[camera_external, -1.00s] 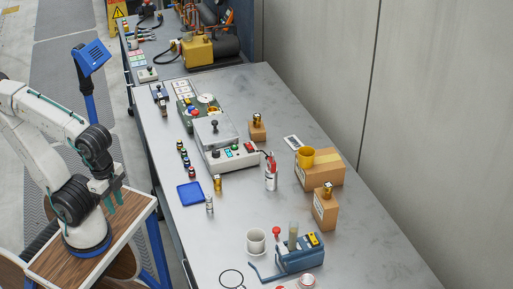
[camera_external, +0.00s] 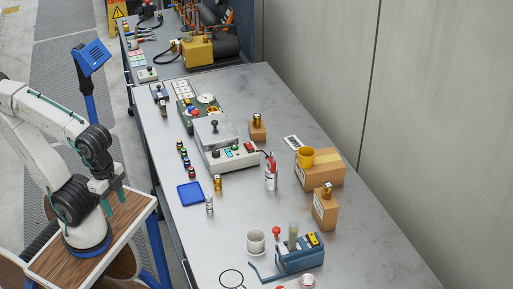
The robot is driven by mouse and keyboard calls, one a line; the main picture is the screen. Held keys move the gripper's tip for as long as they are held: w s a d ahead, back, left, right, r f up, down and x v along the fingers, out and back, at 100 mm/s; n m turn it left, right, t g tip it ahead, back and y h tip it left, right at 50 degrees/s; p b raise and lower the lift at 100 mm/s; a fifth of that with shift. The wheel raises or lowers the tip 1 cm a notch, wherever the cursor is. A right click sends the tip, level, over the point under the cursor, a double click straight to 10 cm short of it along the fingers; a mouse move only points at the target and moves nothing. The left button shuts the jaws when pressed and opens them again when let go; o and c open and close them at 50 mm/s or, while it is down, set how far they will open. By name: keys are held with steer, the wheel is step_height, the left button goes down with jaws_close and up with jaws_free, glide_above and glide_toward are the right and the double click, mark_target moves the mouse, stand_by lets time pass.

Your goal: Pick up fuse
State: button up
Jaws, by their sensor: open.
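Several small upright cylinders on the grey table look like fuses, and I cannot tell which one is meant. A silver one (camera_external: 209,204) stands near the table's left edge, with a gold one (camera_external: 217,183) just behind it. Two more gold ones stand on cardboard blocks, one at the back (camera_external: 257,118) and one at the right (camera_external: 327,188). My gripper (camera_external: 112,201) points down with its green fingers apart and empty. It is left of the table, over my wooden-topped base, well away from the cylinders.
A blue tray (camera_external: 189,194) lies near the table's left edge, beside a row of small coloured cylinders (camera_external: 186,161). A grey device with buttons (camera_external: 228,155), a red-and-silver canister (camera_external: 271,175), a white mug (camera_external: 255,241) and a blue holder (camera_external: 298,257) stand around.

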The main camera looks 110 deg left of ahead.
steer(key=n+t+h, duration=0.6)
steer(key=n+h, duration=0.4)
steer(key=n, duration=1.4)
glide_toward(208, 196)
steer(key=s+d+f, duration=0.1)
steer(key=d+f, duration=0.1)
steer(key=d, duration=0.1)
steer(key=s+d+f, duration=0.1)
steer(key=shift+s+d+f, duration=0.25)
steer(key=shift+s+f, duration=0.05)
steer(key=shift+f, duration=0.05)
steer(key=w+a+n, duration=0.1)
steer(key=w+a+r+n+t, duration=0.1)
steer(key=a, duration=0.1)
steer(key=shift+w+r+t, duration=0.1)
steer(key=shift+w+t, duration=0.2)
steer(key=shift+w, duration=0.05)
steer(key=shift+w+d+r+n, duration=0.2)
steer(key=shift+w+r+n, duration=0.05)
steer(key=shift+n, duration=0.15)
steer(key=x, duration=0.7)
steer(key=shift+w+d+f, duration=0.1)
steer(key=shift+w+f, duration=0.1)
steer(key=shift+f, duration=0.05)
jaws_close()
